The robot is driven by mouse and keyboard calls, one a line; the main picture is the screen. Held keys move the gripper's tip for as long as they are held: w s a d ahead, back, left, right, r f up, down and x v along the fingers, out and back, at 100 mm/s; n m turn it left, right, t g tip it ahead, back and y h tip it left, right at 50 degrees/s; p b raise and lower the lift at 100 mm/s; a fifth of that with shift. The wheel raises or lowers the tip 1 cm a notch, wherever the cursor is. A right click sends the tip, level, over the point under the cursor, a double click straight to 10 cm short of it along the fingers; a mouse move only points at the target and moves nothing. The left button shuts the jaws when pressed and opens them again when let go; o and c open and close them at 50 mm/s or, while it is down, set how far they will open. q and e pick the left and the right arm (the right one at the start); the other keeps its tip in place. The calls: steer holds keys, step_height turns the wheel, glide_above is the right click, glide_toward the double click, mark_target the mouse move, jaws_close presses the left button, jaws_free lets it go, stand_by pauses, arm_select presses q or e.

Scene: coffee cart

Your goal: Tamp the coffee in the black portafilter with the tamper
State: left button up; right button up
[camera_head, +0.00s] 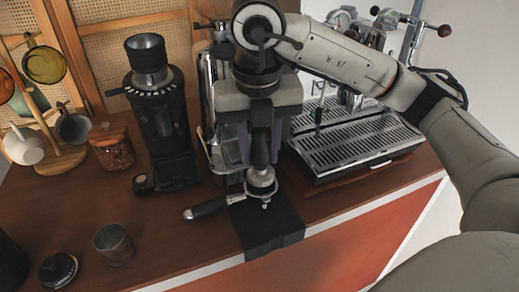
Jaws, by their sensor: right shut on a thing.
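The black portafilter (208,208) lies near the counter's front edge, its handle pointing left and its metal basket over a black mat (270,226). My right gripper (261,148) points down above the basket and is shut on the tamper (261,178). The tamper is upright, with its metal base at the basket's top. I cannot tell how deep the base sits, and the coffee is hidden. My left gripper is not in view.
A black grinder (160,115) stands left of my right gripper. An espresso machine (350,140) with a drip tray stands behind and to the right. A jar (111,147), a mug tree (65,160), a cup (114,243) and a round black-topped item (58,270) are at left.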

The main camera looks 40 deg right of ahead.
steer(key=shift+r, duration=0.15)
step_height(320, 180, up, 5)
steer(key=p, duration=0.4)
stand_by(0.4)
